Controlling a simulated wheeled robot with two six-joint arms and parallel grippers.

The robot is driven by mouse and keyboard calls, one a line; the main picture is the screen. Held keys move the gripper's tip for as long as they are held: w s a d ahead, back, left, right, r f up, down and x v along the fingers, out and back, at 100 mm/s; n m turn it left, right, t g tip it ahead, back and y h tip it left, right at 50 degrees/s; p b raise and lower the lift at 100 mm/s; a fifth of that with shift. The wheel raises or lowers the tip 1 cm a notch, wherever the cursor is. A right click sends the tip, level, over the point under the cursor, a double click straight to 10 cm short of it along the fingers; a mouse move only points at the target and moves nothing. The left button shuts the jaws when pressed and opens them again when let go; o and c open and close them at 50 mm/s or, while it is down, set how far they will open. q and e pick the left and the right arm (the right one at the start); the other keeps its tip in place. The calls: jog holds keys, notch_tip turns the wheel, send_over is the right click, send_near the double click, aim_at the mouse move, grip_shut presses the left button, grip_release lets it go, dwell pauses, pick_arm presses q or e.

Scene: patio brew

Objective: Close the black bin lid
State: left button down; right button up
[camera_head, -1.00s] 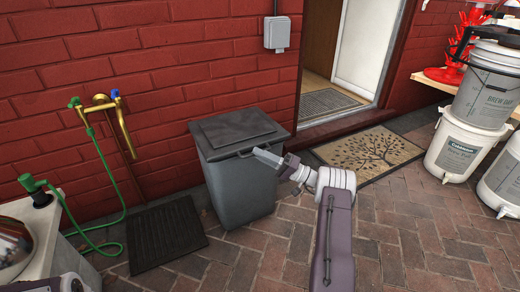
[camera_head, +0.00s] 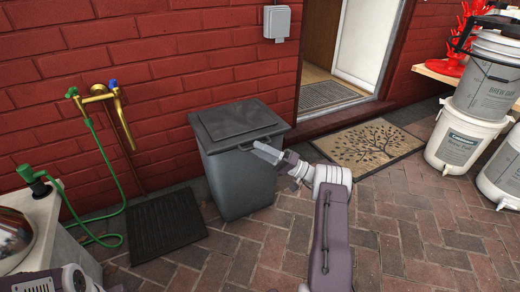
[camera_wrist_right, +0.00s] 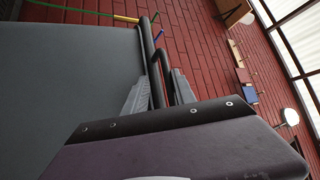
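The black bin (camera_head: 238,185) stands against the brick wall in the head view. Its dark lid (camera_head: 238,122) lies flat on top and looks closed, with a thin handle (camera_head: 247,147) at its front edge. My right gripper (camera_head: 266,152) is at the front right of the lid, beside the handle. In the right wrist view, its two grey fingers (camera_wrist_right: 160,90) are spread apart, with the dark rim or handle bar between them; firm contact is not clear. The bin's grey front wall (camera_wrist_right: 75,85) fills the left there. My left gripper is not in view.
A black mat (camera_head: 165,225) lies left of the bin, near a green hose and brass tap (camera_head: 100,95). A tree-pattern doormat (camera_head: 368,148) lies to the right. White buckets (camera_head: 462,140) stand at the far right. The brick paving in front is open.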

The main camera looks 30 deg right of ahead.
jog(key=p+v, duration=0.4)
jog(key=v, duration=0.5)
